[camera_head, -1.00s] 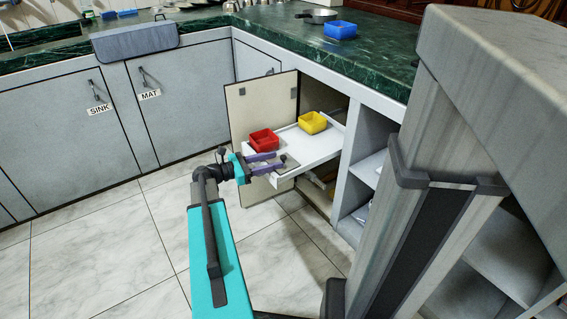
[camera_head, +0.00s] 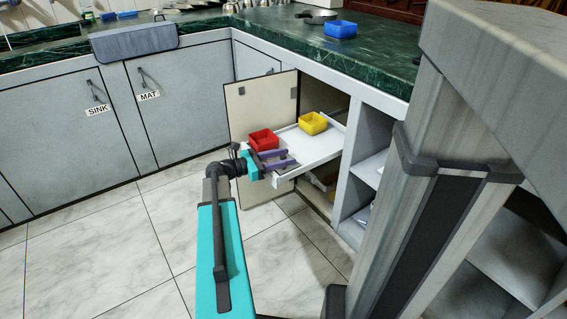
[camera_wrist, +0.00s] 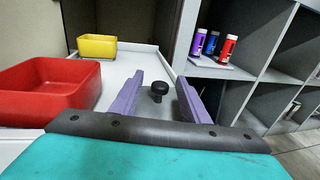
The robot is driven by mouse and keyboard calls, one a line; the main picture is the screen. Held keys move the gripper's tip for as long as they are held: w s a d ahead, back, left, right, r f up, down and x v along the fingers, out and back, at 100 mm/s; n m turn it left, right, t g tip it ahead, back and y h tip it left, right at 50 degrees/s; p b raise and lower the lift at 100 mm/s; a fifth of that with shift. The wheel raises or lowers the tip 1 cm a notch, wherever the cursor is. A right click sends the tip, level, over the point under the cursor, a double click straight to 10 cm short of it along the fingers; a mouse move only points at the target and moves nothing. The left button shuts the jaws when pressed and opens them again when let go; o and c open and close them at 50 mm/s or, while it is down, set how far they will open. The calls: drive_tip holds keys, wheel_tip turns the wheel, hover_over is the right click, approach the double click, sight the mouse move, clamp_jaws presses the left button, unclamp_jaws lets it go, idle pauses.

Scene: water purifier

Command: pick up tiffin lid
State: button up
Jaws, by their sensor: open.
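The tiffin lid shows in the wrist view as a round black knob (camera_wrist: 159,91) standing on the pull-out white tray (camera_wrist: 128,64). Its flat part is hard to make out against the tray. My gripper (camera_head: 288,156) is over the front of the tray in the head view, where its purple fingers largely hide the lid. In the wrist view my gripper (camera_wrist: 161,79) is open, with one finger on each side of the knob and a visible gap to both.
A red box (camera_head: 263,140) sits close on the left of my gripper, and a yellow box (camera_head: 312,123) stands farther back on the tray. The open cabinet door (camera_head: 262,105) is behind them. Shelves with several small bottles (camera_wrist: 228,49) are at the right.

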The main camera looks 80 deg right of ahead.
sight(283, 156)
clamp_jaws()
wheel_tip(283, 156, up, 18)
drive_tip(key=p, duration=0.6)
drive_tip(key=shift+p, duration=0.3)
idle(0.5)
